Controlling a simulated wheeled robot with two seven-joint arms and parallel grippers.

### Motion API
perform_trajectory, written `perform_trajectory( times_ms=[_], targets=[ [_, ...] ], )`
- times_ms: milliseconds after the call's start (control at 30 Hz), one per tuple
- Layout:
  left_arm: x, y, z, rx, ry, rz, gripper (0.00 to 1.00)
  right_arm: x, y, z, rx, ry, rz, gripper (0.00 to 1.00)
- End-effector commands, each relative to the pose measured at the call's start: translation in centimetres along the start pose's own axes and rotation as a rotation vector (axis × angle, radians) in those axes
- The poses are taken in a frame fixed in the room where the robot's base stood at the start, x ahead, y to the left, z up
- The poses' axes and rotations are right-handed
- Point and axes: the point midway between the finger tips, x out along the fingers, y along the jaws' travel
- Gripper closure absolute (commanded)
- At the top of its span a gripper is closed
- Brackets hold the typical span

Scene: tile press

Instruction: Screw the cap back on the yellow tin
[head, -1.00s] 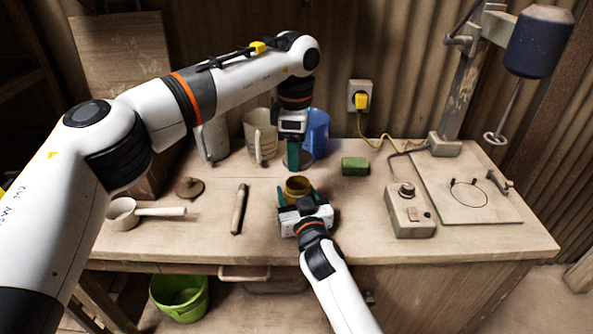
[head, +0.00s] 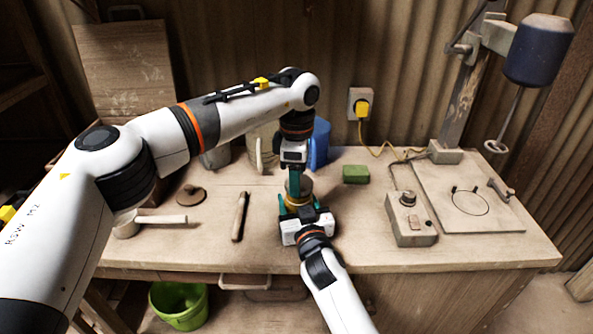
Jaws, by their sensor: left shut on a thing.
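The yellow tin (head: 292,203) stands near the front middle of the workbench, partly hidden by both grippers. My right gripper (head: 298,209) comes in from the front, with its teal fingers on either side of the tin, and appears shut on it. My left gripper (head: 294,186) points straight down over the tin. It is shut on the grey cap (head: 306,185), which is partly behind the finger. The cap is at the tin's mouth. I cannot tell whether it touches the rim or whether the threads meet.
A wooden stick (head: 239,217), a brown lidded knob (head: 191,195) and a ladle (head: 160,219) lie to the left. A green block (head: 355,174), a control box (head: 409,220) and a drill-like stand (head: 538,50) are to the right. Mugs and a blue container (head: 320,143) stand behind.

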Motion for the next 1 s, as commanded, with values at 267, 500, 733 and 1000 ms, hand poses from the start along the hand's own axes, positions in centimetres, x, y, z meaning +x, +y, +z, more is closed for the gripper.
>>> perform_trajectory(
  times_ms=[267, 500, 733, 1000],
  targets=[
    [0.53, 0.02, 0.02, 0.0, 0.0, 0.001, 0.67, -0.01, -0.01, -0.04, 0.0, 0.001, 0.0, 0.83],
    [0.51, 0.02, 0.01, 0.0, 0.0, 0.001, 0.67, -0.01, -0.01, -0.04, 0.0, 0.001, 0.0, 0.83],
    [0.73, 0.03, 0.01, 0.0, 0.0, 0.001, 0.67, -0.01, -0.01, -0.05, 0.0, 0.001, 0.0, 0.83],
    [1.29, 0.03, 0.01, -0.001, 0.0, 0.002, 0.67, -0.01, -0.01, -0.05, -0.001, 0.001, 0.0, 0.83]
  ],
)
